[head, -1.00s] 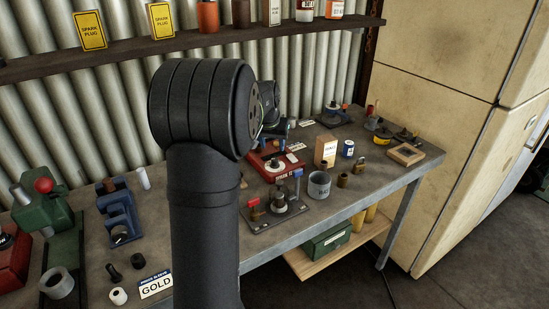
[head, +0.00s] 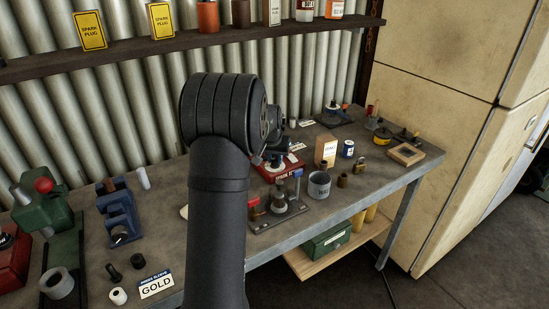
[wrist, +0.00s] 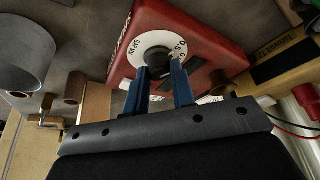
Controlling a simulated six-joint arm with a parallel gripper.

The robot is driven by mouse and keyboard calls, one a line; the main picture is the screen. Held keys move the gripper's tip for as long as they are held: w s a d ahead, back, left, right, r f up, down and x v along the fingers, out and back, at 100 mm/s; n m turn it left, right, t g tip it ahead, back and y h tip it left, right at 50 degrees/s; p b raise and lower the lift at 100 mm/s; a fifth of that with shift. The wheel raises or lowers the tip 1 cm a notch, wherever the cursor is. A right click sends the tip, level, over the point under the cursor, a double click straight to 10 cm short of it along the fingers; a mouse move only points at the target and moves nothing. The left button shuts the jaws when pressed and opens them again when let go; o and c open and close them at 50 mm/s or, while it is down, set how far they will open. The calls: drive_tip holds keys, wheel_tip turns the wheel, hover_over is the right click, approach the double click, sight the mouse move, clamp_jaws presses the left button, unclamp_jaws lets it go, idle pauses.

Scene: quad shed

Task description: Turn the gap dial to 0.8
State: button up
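The gap dial (wrist: 150,41) is a white disc with a dark round knob (wrist: 159,60) at its centre, on top of a red box (wrist: 210,52). Its face shows "0.5" and other lettering that I read only in part. My gripper (wrist: 159,68) is open, with its two blue fingers on either side of the knob. I cannot tell whether either finger touches it.
A cardboard box (head: 326,150) stands behind the cup. A yellow-and-black item (wrist: 278,62) adjoins the red box. The front left bench is crowded.

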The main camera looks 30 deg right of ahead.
clamp_jaws()
drive_tip(key=shift+c, duration=1.4)
unclamp_jaws()
drive_tip(key=m+g, duration=0.1)
drive_tip(key=m, duration=0.2)
drive_tip(key=m+g+h, duration=0.1)
drive_tip(key=m, duration=0.1)
drive_tip(key=shift+w+a+m, duration=0.1)
drive_tip(key=shift+w+m, duration=0.05)
drive_tip(key=shift+m, duration=0.25)
drive_tip(key=m+g, duration=0.2)
drive_tip(key=m, duration=0.3)
drive_tip(key=shift+w, duration=0.15)
drive_tip(key=m+g, duration=0.1)
drive_tip(key=m, duration=0.2)
drive_tip(key=m+g, duration=0.1)
drive_tip(key=m, duration=0.2)
drive_tip(key=shift+w+m+y, duration=0.15)
drive_tip(key=shift+m+y, duration=0.25)
drive_tip(key=m+y, duration=0.1)
drive_tip(key=m, duration=0.1)
drive_tip(key=m+g, duration=0.1)
drive_tip(key=m, duration=0.2)
drive_tip(key=shift+y, duration=0.4)
drive_tip(key=shift+d, duration=0.2)
